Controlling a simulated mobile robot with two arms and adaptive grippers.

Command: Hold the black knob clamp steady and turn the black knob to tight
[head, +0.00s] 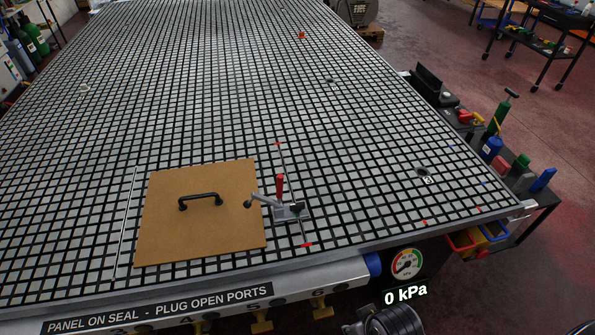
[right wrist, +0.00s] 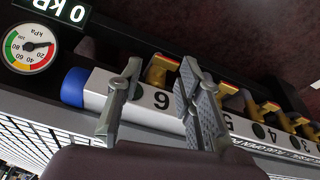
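A grey metal clamp (head: 290,212) with an upright red handle (head: 280,186) stands on the grid table just right of the brown panel. Its arm reaches left over the panel's right edge and ends in a black knob (head: 248,204). From here I cannot tell whether the knob touches the panel or how tight it is. My right gripper (right wrist: 158,75) is open, its two grey fingers apart with nothing between them, in front of the table's front rail. It is far from the clamp, which the right wrist view does not show. My left gripper is not in view.
The brown panel (head: 165,240) with a black handle (head: 201,200) lies on the grid table (head: 230,90). Yellow valves (head: 261,322) line the front rail (head: 130,312). A pressure gauge (head: 406,264) is by the front right corner. A shelf with bottles stands right. The grid behind the panel is mostly clear.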

